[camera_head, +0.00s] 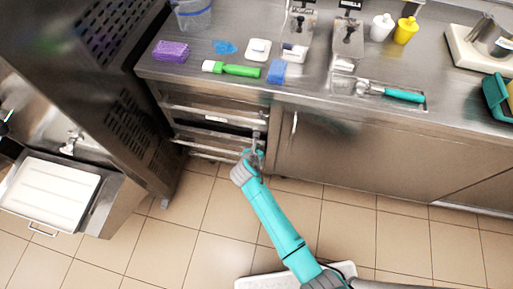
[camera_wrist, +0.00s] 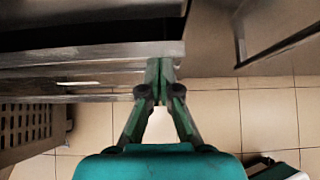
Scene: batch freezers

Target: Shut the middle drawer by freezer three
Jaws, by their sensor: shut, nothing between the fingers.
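The drawer stack sits under the left end of the steel counter, beside the tall steel cabinet. The middle drawer (camera_head: 212,136) appears pulled out a little, with a dark gap above its front. My gripper (camera_head: 256,143) is at the right end of the drawer fronts, its fingers together and empty. In the wrist view, the fingertips (camera_wrist: 160,68) lie against or just before a steel drawer front (camera_wrist: 100,52); whether they touch I cannot tell. My gripper partly hides the right end of the drawers.
A cupboard door (camera_head: 350,155) with a vertical handle is right of the drawers. The tall vented steel cabinet (camera_head: 95,75) stands close on the left. The counter holds a green bottle (camera_head: 230,69), a purple sponge (camera_head: 171,51) and other items. The tiled floor (camera_head: 220,215) before the drawers is clear.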

